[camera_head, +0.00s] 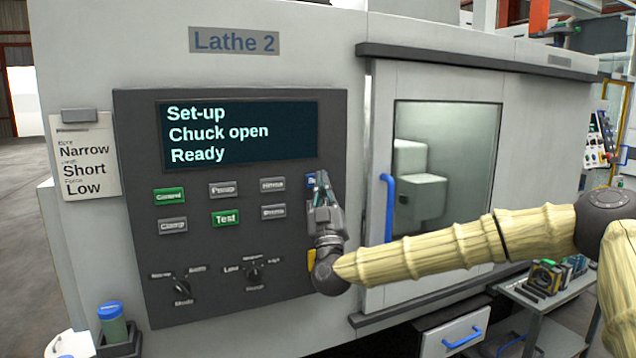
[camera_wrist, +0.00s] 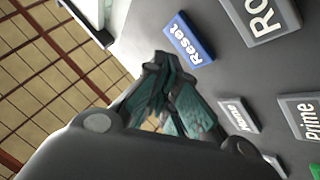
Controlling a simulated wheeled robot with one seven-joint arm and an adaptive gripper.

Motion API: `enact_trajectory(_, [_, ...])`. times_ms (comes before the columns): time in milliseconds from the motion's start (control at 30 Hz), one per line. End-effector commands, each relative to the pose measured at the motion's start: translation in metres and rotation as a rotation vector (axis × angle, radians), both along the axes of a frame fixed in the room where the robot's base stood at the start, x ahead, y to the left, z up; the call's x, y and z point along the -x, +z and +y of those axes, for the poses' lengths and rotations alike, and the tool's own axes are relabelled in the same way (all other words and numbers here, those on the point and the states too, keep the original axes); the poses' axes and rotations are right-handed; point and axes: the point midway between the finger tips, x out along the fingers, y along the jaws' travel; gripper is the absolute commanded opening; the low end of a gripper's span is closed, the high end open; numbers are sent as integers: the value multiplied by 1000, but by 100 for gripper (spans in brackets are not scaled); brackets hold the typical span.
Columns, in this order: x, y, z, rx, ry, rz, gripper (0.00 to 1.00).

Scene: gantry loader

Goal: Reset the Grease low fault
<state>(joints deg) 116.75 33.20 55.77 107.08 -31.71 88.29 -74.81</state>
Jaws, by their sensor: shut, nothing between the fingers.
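The control panel (camera_head: 235,250) of Lathe 2 has a dark display (camera_head: 240,135) reading "Set-up", "Chuck open", "Ready"; no Grease low message shows on it. The blue Reset button (camera_wrist: 188,40) is at the top of the wrist view. In the head view only the left edge of the Reset button (camera_head: 310,181) shows behind my gripper (camera_head: 322,178). My gripper is shut and empty, fingers pointing up. In the wrist view its fingertips (camera_wrist: 168,62) are close beside the Reset button's lower-left edge; I cannot tell whether they touch the panel.
Lit green Control (camera_head: 169,195) and Test (camera_head: 226,218) buttons, grey buttons and two rotary knobs fill the panel. A card (camera_head: 85,165) reads Narrow, Short, Low. The door's blue handle (camera_head: 388,222) is right of my gripper. A cart (camera_head: 545,300) stands lower right.

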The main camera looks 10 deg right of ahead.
Motion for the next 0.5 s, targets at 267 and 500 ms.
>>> enact_trajectory(267, [21, 0, -7, 0, 0, -1, 0])
enact_trajectory(500, [36, 0, -12, 0, 0, -1, 0])
